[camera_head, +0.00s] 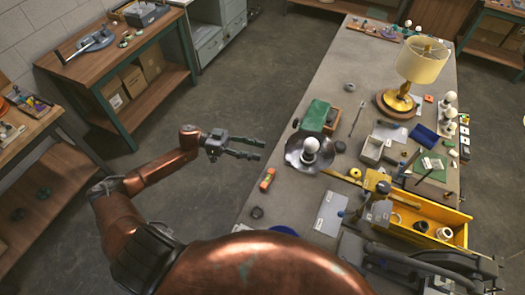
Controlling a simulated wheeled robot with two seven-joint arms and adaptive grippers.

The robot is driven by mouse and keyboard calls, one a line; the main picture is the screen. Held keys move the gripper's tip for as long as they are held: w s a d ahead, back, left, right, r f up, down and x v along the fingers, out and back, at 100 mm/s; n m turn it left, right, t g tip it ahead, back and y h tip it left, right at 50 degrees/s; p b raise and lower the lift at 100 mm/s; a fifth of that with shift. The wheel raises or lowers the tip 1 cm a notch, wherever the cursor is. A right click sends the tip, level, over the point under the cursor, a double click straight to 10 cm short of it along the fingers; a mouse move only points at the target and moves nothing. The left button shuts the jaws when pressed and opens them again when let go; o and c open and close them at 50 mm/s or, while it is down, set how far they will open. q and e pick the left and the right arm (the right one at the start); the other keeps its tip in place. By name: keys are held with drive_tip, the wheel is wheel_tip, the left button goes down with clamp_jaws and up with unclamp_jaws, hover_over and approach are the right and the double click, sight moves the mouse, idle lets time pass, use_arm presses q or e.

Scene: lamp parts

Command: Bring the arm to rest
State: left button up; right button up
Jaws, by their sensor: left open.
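My copper-coloured left arm (160,173) comes in from the left and is bent at its elbow. Its left gripper (259,149) points right with two dark fingers apart and nothing between them. It hangs over the floor, left of the grey workbench (280,198), apart from everything on it. At the lower right, dark grey arm parts cover part of the bench's near end; I cannot make out a right gripper there.
The bench holds a lamp with a cream shade (422,60), a white bulb on a round metal plate (311,145), a green block (315,115), an orange-handled tool (267,180) and a yellow bin (425,215). Wooden benches stand at left. The floor (260,75) between is clear.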

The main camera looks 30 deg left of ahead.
idle(0.5)
use_arm(q)
drive_tip(key=w+a+f+n+t+y+b, duration=0.1)
drive_tip(key=w+a+f+n+t+y, duration=0.15)
drive_tip(key=f, duration=0.55)
drive_tip(key=w+a+f+n+t+y+b, duration=0.1)
drive_tip(key=w+a+f+n+t+y, duration=0.2)
drive_tip(key=f, duration=0.5)
drive_tip(key=w+a+f+n+t+y+b, duration=0.1)
drive_tip(key=a+f+n+t+y, duration=0.1)
drive_tip(key=a+f+t, duration=0.45)
drive_tip(key=s+a+f+n+g+y+b, duration=0.15)
drive_tip(key=s+f+y, duration=0.25)
drive_tip(key=f, duration=0.8)
drive_tip(key=s+a+f+n+g+y, duration=0.2)
drive_tip(key=s+a+f+g+y, duration=0.15)
drive_tip(key=f, duration=0.75)
drive_tip(key=s+d+f+g+y+b, duration=0.25)
drive_tip(key=s+f+g, duration=0.25)
drive_tip(key=s+f, duration=1.7)
drive_tip(key=s+d+f+g, duration=0.2)
drive_tip(key=s+d+f, duration=0.2)
drive_tip(key=s, duration=0.7)
drive_tip(key=s+d+f+g+b, duration=0.1)
drive_tip(key=s+d+f+g, duration=0.2)
drive_tip(key=s, duration=0.8)
drive_tip(key=d+f, duration=0.2)
drive_tip(key=d, duration=0.1)
drive_tip(key=shift+n, duration=0.3)
